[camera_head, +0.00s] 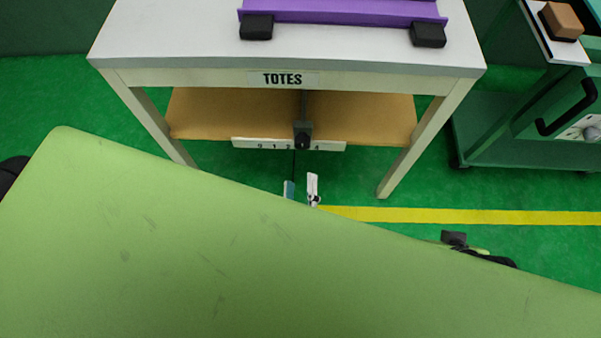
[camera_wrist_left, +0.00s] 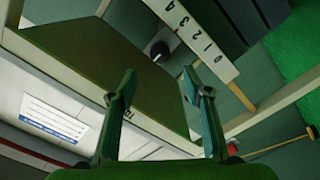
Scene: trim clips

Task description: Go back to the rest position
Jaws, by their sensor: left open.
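My left gripper (camera_head: 301,190) shows only by its fingertips in the head view, below the front of the table marked TOTES (camera_head: 375,76). In the left wrist view its two fingers (camera_wrist_left: 161,92) stand apart with nothing between them. It is open and empty.
The table carries a purple tote (camera_head: 340,12) and has a brown lower shelf (camera_head: 215,112). A numbered strip (camera_head: 250,143) sits at the shelf's front. A green cart (camera_head: 520,135) stands at right. A yellow line (camera_head: 450,216) crosses the green floor.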

